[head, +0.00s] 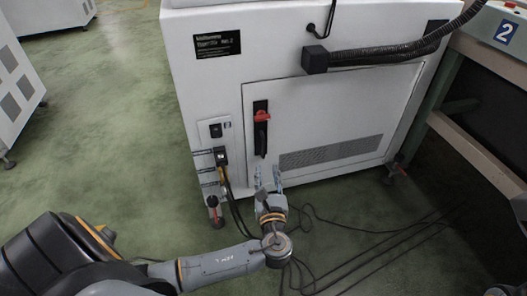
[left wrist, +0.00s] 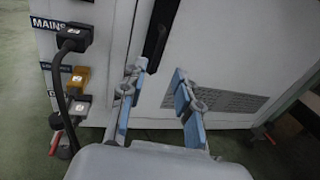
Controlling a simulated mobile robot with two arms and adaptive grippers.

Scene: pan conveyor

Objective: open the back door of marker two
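The marker (head: 200,80) is a large white cabinet with a black label plate. Its back door (head: 340,112) is a white panel that looks closed, with a vent grille low down. A black upright handle with a red part (head: 261,117) sits at the door's left side. In the left wrist view the handle's lower part (left wrist: 155,45) shows at the top. My left gripper (head: 268,180) is open and empty, with its fingers pointing at the door just below the handle. Whether a finger touches the door, I cannot tell. My right gripper is not in view.
Power plugs and cables (head: 222,160) hang at the cabinet's lower left. More cables (head: 370,240) lie on the green floor. A conveyor frame with a "2" sign (head: 507,31) stands at the right. Other white cabinets (head: 15,85) stand at the left, with open floor between.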

